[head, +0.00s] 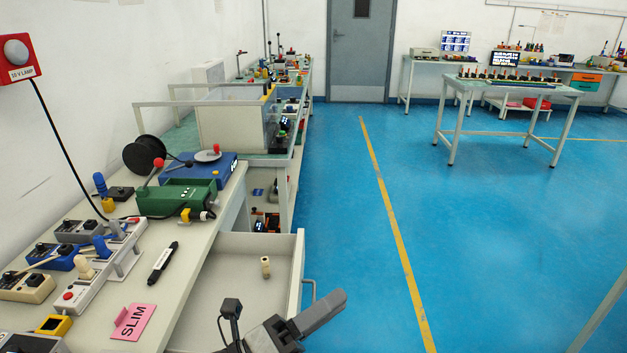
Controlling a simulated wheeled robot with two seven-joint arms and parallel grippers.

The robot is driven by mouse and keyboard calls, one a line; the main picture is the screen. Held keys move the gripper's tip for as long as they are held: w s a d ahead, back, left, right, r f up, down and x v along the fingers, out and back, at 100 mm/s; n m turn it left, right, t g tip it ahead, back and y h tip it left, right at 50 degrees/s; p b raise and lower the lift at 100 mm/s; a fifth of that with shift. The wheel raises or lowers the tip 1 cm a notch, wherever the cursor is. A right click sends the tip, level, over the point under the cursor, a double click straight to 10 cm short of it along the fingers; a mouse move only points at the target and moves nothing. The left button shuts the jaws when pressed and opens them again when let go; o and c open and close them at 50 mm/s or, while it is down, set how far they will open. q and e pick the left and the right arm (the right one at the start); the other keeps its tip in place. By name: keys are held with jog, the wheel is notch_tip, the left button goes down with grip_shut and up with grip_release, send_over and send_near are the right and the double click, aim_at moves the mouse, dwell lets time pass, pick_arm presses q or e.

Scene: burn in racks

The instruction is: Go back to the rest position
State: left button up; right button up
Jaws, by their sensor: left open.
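My left gripper (316,314) shows at the bottom centre, in front of the open drawer (225,275) of the left workbench. Its dark grey jaw points up and right, past the drawer's front and handle. It is open, and I see nothing held in it. A small black part on a thin stalk stands at its left. The rest of the left arm is cut off by the lower edge. My right gripper is not in view.
The left bench holds a green device (175,197), a black marker (163,262), a pink SLIM card (133,322) and several switch boxes. A small beige piece (265,266) is in the drawer. Blue floor (480,260) right of the benches is clear up to a far table (520,88).

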pick_arm(q)
jog(key=s+a+f+n+t+y, duration=0.1)
jog(key=a+f+n+t+y, duration=0.1)
jog(key=a+f+n+y, duration=0.75)
jog(key=s+a+f+n+t+y, duration=0.1)
jog(key=a+f+n+t+y, duration=0.3)
jog(key=n, duration=1)
jog(key=s+a+f+n+g+y+b, duration=0.2)
jog(key=s+f+n+g+b, duration=0.4)
jog(key=f, duration=0.8)
jog(key=s+n+b, duration=0.2)
jog(key=n, duration=0.1)
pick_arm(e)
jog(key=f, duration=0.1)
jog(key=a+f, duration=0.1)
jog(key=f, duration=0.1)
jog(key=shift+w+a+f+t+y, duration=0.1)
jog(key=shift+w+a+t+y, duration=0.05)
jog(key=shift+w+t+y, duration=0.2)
